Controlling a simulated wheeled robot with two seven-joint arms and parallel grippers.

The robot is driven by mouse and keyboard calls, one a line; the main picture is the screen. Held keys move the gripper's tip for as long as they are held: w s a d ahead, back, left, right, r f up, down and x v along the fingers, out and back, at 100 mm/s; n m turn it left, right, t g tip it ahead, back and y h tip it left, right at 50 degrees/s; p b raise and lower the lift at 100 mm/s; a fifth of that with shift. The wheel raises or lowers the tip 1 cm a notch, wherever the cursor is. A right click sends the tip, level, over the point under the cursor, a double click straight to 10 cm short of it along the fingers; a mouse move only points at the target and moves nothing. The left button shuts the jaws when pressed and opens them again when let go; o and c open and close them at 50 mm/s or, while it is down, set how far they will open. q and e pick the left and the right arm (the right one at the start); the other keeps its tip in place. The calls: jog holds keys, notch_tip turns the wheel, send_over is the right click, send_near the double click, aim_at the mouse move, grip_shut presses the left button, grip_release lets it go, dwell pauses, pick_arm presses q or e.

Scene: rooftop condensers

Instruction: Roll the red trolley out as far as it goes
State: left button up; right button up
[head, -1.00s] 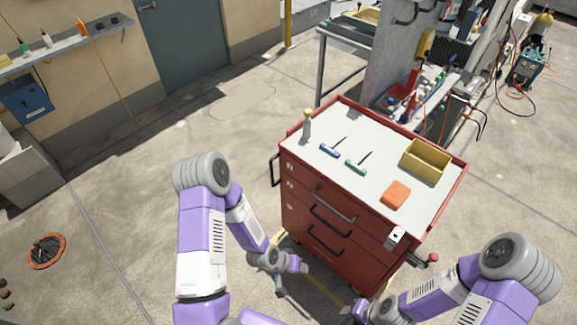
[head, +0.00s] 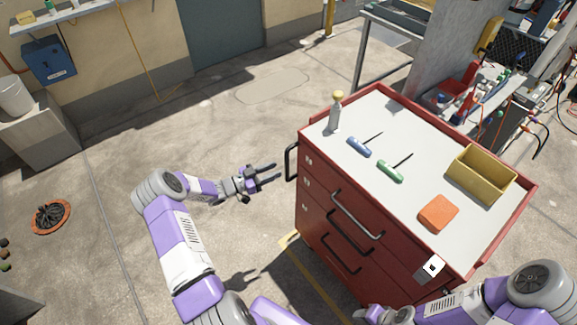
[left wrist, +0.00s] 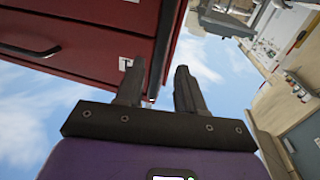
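The red trolley (head: 315,215) stands right of centre in the head view, with a pale top and several drawers with bar handles on its front. A dark bar handle (head: 290,161) sticks out from its left side. In the left wrist view, the two fingers (left wrist: 160,68) are spread, with the red trolley (left wrist: 95,25) above and left. My right gripper (head: 370,314) shows only partly at the bottom edge; its fingers are unclear.
On the trolley top are a bottle (head: 335,115), a blue-handled tool (head: 359,147), a green-handled tool (head: 390,171), an orange block (head: 438,212) and a yellow bin (head: 480,176). A workbench (head: 385,38) stands behind. The floor left of the trolley is open.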

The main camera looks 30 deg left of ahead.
aim_at(287, 165)
pick_arm(q)
jog(key=b+x, duration=0.1)
jog(key=x, duration=0.5)
jog(key=shift+d, duration=0.1)
jog(key=shift+c, duration=0.3)
grip_shut()
dwell(1.0)
